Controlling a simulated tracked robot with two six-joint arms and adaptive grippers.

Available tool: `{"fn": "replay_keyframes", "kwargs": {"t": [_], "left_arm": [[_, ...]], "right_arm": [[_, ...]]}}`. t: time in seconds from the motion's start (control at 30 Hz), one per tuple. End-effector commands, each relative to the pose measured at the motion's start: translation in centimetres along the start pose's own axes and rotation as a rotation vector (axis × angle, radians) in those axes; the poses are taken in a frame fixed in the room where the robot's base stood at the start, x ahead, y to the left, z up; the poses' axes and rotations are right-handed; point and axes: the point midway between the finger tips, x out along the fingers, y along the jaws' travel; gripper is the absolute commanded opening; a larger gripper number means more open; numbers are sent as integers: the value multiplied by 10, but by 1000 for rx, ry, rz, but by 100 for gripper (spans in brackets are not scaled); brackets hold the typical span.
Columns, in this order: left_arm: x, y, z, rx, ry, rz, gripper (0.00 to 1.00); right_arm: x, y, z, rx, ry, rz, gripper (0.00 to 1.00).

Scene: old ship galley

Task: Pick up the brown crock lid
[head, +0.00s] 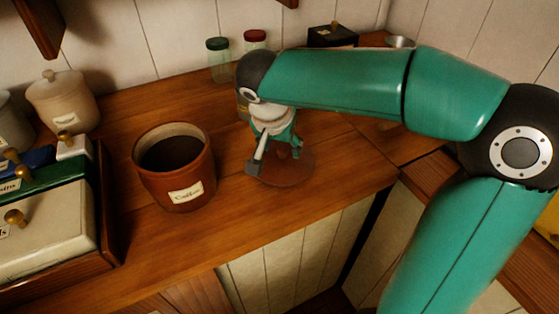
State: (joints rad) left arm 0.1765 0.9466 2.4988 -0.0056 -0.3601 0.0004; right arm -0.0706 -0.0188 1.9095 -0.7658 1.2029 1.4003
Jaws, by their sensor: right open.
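The brown crock lid (290,174) is a flat, round, reddish-brown disc lying on the wooden counter, with a small knob near its middle. My right gripper (277,160) is over the lid, pointing down, open, with its fingers around the knob area. Whether the fingers touch the knob cannot be told. The gripper hides the back left part of the lid. A brown crock (186,165) with a "Coffee" label stands open to the left of the lid, its inside dark. My left gripper is not in view.
A cream lidded jar (62,103) and a wooden box with knobbed compartments (50,228) are at the left. Jars with a green lid (218,62) and a red lid (255,40) stand by the wall. A black box (333,36) is behind my arm. The counter's front edge is close to the lid.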

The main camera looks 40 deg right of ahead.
Motion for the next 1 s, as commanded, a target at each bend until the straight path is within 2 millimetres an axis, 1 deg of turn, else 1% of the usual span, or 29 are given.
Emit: {"fn": "replay_keyframes", "kwargs": {"t": [0.03, 0.1, 0.33, 0.57, 0.6, 0.67, 0.7, 1.0], "left_arm": [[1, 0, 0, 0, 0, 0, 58], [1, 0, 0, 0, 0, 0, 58], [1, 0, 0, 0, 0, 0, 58], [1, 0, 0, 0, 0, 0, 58], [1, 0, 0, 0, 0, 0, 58], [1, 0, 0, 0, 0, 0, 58], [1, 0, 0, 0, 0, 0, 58], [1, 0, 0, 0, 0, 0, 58]], "right_arm": [[6, 1, 0, 1, -1, 2, 57], [10, 0, 0, 1, -1, 1, 57], [10, 0, 0, 1, 0, 0, 57], [10, 1, 0, 1, 0, 0, 19], [10, 1, 0, 1, 0, 0, 12], [10, 1, 0, 1, 0, -1, 2], [10, 1, 0, 2, 0, -1, 0], [9, 0, -1, 2, 1, -1, 0]]}}
